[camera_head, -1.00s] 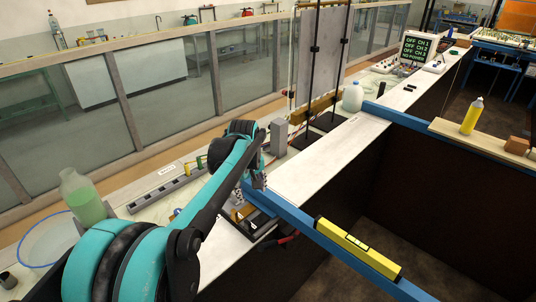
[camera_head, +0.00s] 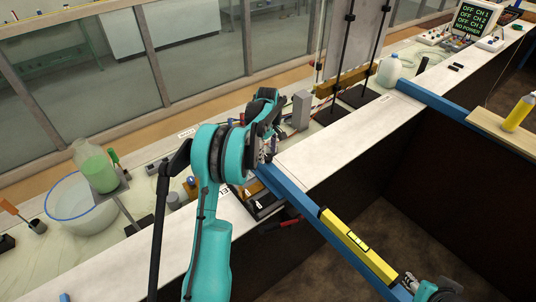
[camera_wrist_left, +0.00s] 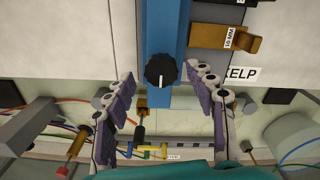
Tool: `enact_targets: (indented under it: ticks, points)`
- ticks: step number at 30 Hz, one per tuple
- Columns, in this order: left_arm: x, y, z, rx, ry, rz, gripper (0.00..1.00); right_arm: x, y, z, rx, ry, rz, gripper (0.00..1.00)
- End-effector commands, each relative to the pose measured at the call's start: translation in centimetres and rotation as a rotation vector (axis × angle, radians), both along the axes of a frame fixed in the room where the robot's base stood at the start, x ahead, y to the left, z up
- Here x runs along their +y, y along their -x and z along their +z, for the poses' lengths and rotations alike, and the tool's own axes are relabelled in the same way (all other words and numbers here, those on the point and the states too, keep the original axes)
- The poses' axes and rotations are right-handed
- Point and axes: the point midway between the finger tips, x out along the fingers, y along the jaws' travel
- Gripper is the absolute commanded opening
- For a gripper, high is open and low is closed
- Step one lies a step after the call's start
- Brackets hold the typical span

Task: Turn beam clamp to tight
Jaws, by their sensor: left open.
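The beam clamp is a round black knob (camera_wrist_left: 160,71) with a white pointer line, on the end of a blue beam (camera_wrist_left: 166,22).
A yellow level (camera_head: 357,247) lies on the blue beam (camera_head: 290,188). Cables and a grey box (camera_head: 301,110) lie behind. A green bottle (camera_head: 97,168) and round basin (camera_head: 80,204) stand left.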

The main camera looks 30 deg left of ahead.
Motion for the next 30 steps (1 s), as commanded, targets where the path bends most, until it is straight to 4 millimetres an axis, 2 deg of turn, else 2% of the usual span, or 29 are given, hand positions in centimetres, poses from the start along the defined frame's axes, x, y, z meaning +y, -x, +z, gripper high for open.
enact_targets:
  ticks: [4, 12, 18, 30]
  points:
    - [-0.02, 0.02, -1.04, 0.000, 0.000, -0.001, 0.56, 0.00, -0.01, -0.04, 0.000, 0.000, 0.000, 0.40]
    - [-0.02, 0.02, -1.17, 0.000, 0.000, -0.001, 0.56, 0.00, -0.01, -0.03, 0.000, 0.000, 0.000, 0.40]
    - [-0.02, 0.01, -1.15, 0.000, 0.000, -0.001, 0.06, 0.00, -0.01, -0.03, 0.000, 0.000, 0.000, 0.40]
    - [-0.02, 0.01, -1.18, -0.001, 0.000, -0.051, 0.06, 0.00, -0.01, -0.30, 0.000, 0.000, 0.000, 0.40]
